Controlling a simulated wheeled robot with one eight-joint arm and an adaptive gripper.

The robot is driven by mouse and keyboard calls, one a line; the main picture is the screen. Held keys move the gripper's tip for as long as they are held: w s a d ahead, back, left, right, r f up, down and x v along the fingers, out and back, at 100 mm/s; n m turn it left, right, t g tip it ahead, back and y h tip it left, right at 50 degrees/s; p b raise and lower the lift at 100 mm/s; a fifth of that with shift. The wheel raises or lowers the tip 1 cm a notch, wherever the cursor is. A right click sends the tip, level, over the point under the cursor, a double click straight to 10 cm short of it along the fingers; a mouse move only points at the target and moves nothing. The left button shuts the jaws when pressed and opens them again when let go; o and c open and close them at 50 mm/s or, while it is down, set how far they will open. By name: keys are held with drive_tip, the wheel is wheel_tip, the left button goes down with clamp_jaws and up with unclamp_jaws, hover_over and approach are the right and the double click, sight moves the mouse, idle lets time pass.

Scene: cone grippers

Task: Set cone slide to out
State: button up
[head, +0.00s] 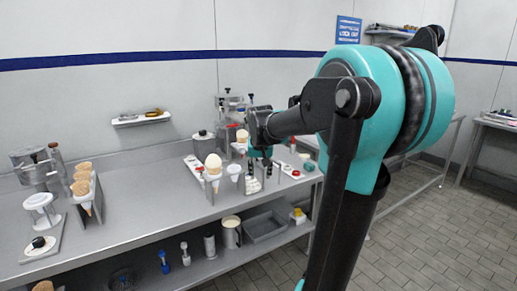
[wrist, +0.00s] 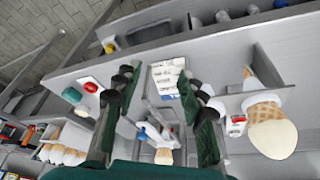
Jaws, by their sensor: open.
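My gripper (head: 261,170) reaches down over the right part of the steel bench in the head view. In the wrist view its dark green finger pads (wrist: 158,98) stand wide apart and hold nothing. Between them I see a white labelled block (wrist: 167,78) and a narrow metal frame with a blue and white piece (wrist: 145,132). I cannot tell which part is the cone slide or where it is set. A filled cone (head: 213,165) stands in a holder left of my gripper; a filled cone also shows large at the right of the wrist view (wrist: 270,130).
Another filled cone (head: 242,136) stands behind, close to my gripper. A red button (head: 295,173) lies to its right. Empty cones (head: 82,180) stand in a rack at the left. A wall shelf (head: 141,118) hangs behind. The bench between rack and station is clear.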

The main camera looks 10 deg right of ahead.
drive_tip(key=w+d+r+m+h, duration=0.1)
drive_tip(key=w+d+r+m, duration=0.15)
drive_tip(key=w+r, duration=1.4)
drive_tip(key=x, duration=1.6)
drive_tip(key=shift+s+a+f, duration=0.15)
drive_tip(key=shift+f, duration=0.3)
clamp_jaws()
